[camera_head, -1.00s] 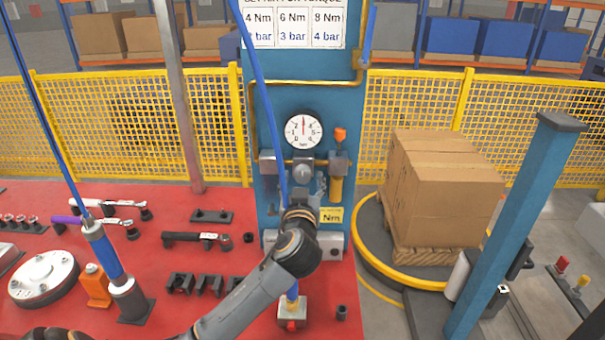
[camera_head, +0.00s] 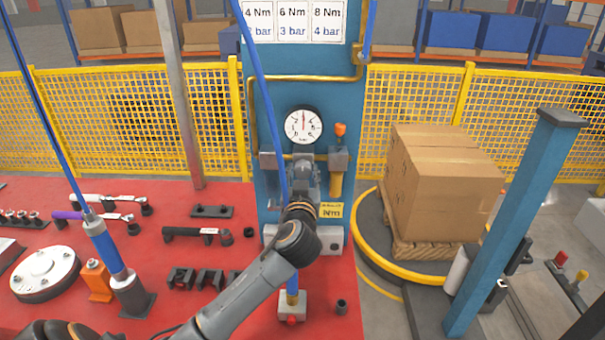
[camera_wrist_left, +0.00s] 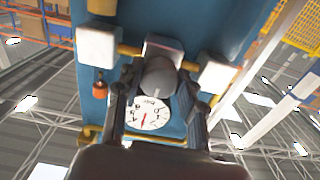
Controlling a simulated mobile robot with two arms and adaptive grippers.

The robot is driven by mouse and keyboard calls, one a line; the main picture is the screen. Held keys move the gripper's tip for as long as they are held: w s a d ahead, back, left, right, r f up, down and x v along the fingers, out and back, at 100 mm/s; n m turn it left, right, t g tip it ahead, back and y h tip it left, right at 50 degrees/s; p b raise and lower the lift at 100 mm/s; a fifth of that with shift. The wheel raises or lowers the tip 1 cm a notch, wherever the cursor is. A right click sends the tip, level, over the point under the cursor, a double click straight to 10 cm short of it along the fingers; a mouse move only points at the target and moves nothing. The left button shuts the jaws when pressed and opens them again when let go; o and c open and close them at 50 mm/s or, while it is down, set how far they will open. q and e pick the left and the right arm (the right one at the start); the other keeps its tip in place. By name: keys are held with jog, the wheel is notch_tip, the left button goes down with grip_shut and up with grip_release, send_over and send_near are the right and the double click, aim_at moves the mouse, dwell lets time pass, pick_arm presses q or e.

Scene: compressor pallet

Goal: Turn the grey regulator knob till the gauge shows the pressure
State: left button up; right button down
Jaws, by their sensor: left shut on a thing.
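The grey regulator knob (camera_wrist_left: 158,78) sits between the two fingers of my left gripper (camera_wrist_left: 157,88) in the left wrist view. In the head view my left gripper (camera_head: 304,182) is at the regulator on the blue post, shut on the knob and hiding most of it. The round white pressure gauge (camera_head: 304,125) is just above; its red needle points about straight up, near the middle of the scale. The gauge also shows upside down in the left wrist view (camera_wrist_left: 149,114). My right gripper is not in view.
A sign (camera_head: 293,22) on the post pairs Nm with bar values. A yellow label (camera_head: 331,210) reads Nm; its number is unclear. A blue hose (camera_head: 268,95) hangs in front of the post. The red table (camera_head: 130,255) holds tools and fixtures. Boxes (camera_head: 447,185) stand at right.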

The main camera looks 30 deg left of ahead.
pick_arm(q)
jog(key=shift+m, duration=0.3)
jog(key=m+p, duration=0.1)
jog(key=m, duration=0.2)
jog(key=shift+r+m, duration=0.1)
jog(key=shift+m, duration=0.2)
jog(key=shift+a+m+p, duration=0.1)
jog(key=shift+m+p, duration=0.95)
jog(key=shift+m, duration=1.05)
jog(key=o, duration=1.2)
